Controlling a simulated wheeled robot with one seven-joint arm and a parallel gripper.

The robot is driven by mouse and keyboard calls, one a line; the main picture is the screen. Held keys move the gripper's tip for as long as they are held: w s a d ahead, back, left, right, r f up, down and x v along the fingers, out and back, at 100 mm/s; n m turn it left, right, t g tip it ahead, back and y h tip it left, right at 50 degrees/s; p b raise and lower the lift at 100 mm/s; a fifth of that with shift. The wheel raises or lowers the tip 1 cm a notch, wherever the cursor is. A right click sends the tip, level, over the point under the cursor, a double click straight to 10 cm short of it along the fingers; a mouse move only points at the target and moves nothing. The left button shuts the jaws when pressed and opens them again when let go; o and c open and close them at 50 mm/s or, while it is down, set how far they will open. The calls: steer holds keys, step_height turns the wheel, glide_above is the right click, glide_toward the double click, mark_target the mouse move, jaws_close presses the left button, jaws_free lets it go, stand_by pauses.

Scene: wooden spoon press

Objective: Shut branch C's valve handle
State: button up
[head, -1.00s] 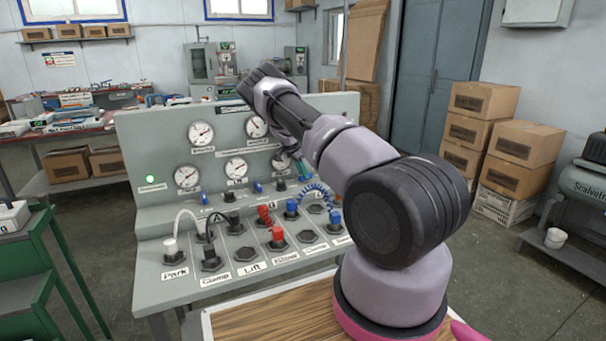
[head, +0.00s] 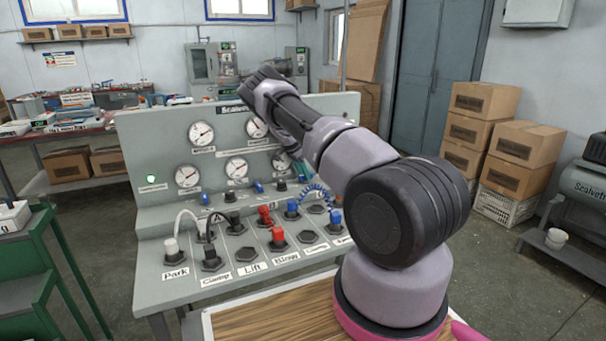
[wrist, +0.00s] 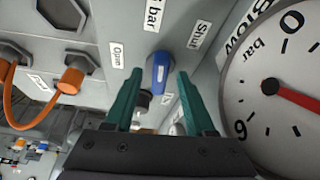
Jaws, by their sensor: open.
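In the wrist view a blue valve handle (wrist: 160,72) stands on the grey panel between an "Open" label on its left and a "Shut" label on its right. My gripper (wrist: 159,76) is open, with its two green fingers on either side of the handle. I cannot tell whether either finger touches it. The branch letter beside the handle is not readable. In the head view my arm covers much of the panel's right side, and only a little of my green fingers shows. Other blue handles (head: 258,187) sit along the panel's ledge.
A pressure gauge (wrist: 285,88) is close to my right finger in the wrist view. An orange hose (wrist: 35,118) joins fittings on the left. The panel's lower deck has labelled sockets (head: 248,254), plugs and looped hoses. Cardboard boxes (head: 520,158) stand at the right.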

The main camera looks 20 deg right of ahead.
steer(key=v, duration=1)
steer(key=shift+a+r, duration=0.2)
steer(key=shift+r, duration=0.15)
